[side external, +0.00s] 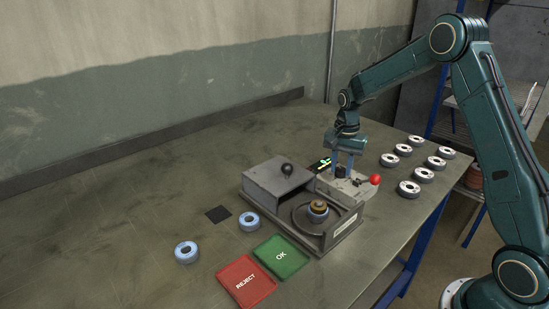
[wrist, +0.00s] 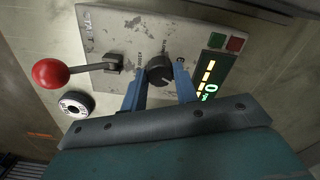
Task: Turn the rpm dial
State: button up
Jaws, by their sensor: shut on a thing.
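The rpm dial (wrist: 160,73) is a black knob on a worn grey control panel (wrist: 125,25). In the wrist view my gripper (wrist: 160,84) has its two blue fingers on either side of the dial, shut on it. In the side view my gripper (side external: 343,163) points down over the panel (side external: 352,187), and the dial (side external: 341,172) shows small and dark between the fingers. A lit display (wrist: 209,80) with yellow bars and a green digit stands right of the dial in the wrist view; its full reading is partly hidden.
A lever with a red ball (wrist: 50,73) sticks out beside the dial. The grey machine (side external: 277,182) with a spindle (side external: 318,208) adjoins the panel. Several white discs (side external: 409,189) lie to the right. Two blue discs (side external: 187,252), a green OK mat (side external: 292,266) and a red REJECT mat (side external: 232,271) lie in front.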

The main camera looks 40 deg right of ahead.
aim_at(341, 169)
jog(key=shift+r+m, duration=0.1)
jog(key=shift+m, duration=0.5)
jog(key=o, duration=1)
jog(key=shift+c, duration=0.2)
notch_tip(341, 169, up, 14)
dwell(0.4)
